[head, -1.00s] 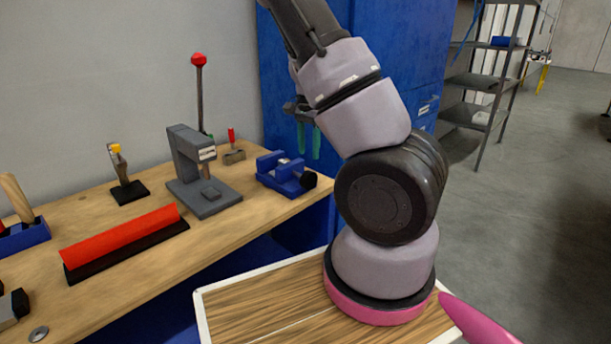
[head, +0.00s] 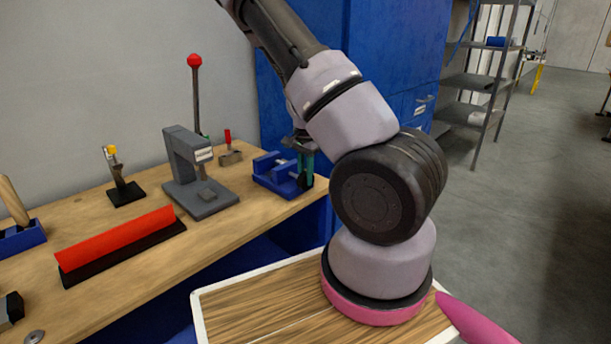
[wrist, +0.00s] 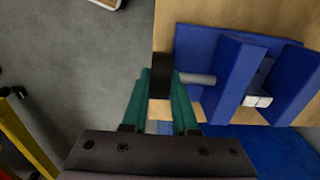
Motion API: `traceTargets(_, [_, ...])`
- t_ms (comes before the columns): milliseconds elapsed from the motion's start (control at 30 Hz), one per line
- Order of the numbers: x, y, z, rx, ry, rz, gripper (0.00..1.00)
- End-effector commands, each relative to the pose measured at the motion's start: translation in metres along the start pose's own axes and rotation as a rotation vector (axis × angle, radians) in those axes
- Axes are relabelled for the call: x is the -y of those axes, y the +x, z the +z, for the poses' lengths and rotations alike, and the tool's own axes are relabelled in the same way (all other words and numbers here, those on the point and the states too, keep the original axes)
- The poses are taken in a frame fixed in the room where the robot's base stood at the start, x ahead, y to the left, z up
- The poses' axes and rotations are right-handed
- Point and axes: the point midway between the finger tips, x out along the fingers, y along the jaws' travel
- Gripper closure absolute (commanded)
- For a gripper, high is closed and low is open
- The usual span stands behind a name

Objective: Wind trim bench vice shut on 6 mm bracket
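The blue bench vice (head: 273,174) stands at the bench's right front corner; it also shows in the wrist view (wrist: 232,75). Its screw (wrist: 197,78) runs left to a black knob (wrist: 160,72). A small pale piece (wrist: 258,100), perhaps the bracket, sits between the blue jaws; whether both jaws touch it is unclear. My gripper (wrist: 161,82) points down over the knob, its green fingers apart, one on each side. I cannot tell whether they press on it. In the head view my gripper (head: 306,165) is partly hidden by my arm.
A grey press (head: 200,170) with a red-topped lever stands left of the vice. A small red-handled tool (head: 229,150) stands behind. A red bar (head: 115,240) on a black base lies farther left. A blue cabinet (head: 400,60) stands behind my arm. Open floor lies right.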

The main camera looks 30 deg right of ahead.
Motion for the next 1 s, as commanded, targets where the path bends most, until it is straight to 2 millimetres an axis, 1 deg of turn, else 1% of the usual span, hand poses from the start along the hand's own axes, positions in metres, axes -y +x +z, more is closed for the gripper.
traceTargets(267, [0.0,0.0,0.0,0.005,0.0,0.0,1.0])
traceTargets(467, [0.0,-0.001,-0.002,0.055,0.003,-0.002,1.0])
traceTargets(667, [0.0,-0.001,-0.007,0.178,0.005,-0.004,1.0])
traceTargets(1000, [0.0,0.002,-0.014,0.491,0.006,-0.004,1.0])
